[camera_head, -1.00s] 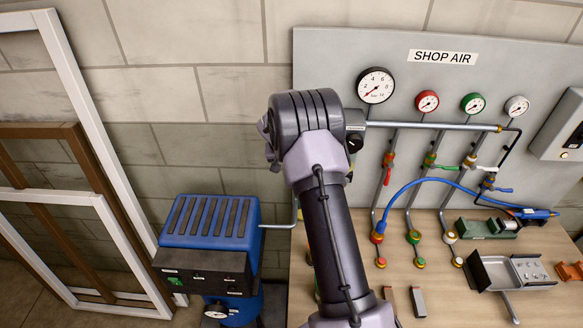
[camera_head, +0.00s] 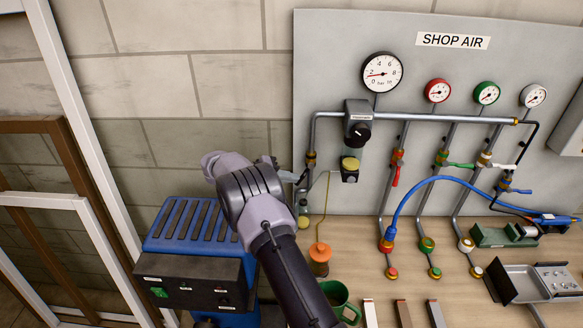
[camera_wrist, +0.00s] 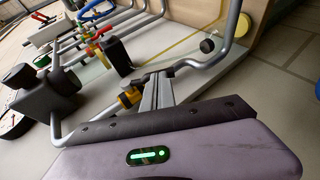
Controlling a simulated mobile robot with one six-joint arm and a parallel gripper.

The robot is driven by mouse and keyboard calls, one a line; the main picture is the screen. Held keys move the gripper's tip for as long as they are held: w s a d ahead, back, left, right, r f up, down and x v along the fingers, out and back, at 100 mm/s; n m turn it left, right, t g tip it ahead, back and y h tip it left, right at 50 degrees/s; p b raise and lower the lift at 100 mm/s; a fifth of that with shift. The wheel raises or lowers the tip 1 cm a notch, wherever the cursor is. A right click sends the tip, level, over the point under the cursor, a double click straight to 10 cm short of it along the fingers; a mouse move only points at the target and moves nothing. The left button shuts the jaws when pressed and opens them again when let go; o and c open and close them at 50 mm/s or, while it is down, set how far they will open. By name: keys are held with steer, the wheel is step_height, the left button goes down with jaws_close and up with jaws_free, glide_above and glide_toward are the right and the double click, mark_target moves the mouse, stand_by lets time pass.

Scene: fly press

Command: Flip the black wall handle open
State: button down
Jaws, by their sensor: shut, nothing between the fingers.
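The left pipe on the grey wall panel carries a brass valve (camera_head: 310,158), which also shows in the wrist view (camera_wrist: 130,97). A dark, narrow piece by this valve (camera_wrist: 147,77) looks like the black handle, but my fingers partly cover it. My gripper (camera_head: 288,176) is shut and empty, reaching in from the left beside the valve. In the wrist view my gripper (camera_wrist: 160,80) has its closed fingertips right by the valve and dark piece. I cannot tell whether they touch.
A black-knobbed regulator (camera_head: 358,124) sits right of the valve. A green mug (camera_head: 338,298) sits on the bench.

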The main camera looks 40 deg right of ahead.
steer(key=shift+s+d+f+n+g+h+b, duration=0.35)
steer(key=shift+d+f+h+b, duration=0.3)
steer(key=shift+b, duration=0.75)
steer(key=shift+s+d+f+n+g+h+b, duration=0.15)
steer(key=shift+s+d+f+g+h+b, duration=0.25)
steer(key=shift+f+h+b, duration=0.7)
steer(key=shift+s+r+y+b, duration=0.15)
steer(key=shift+r+y+b, duration=0.2)
steer(key=shift+b, duration=0.1)
steer(key=v, duration=1.6)
steer(key=shift+f, duration=0.2)
steer(key=shift+a+r+b, duration=0.35)
steer(key=shift+a+b, duration=0.2)
steer(key=shift+a, duration=0.1)
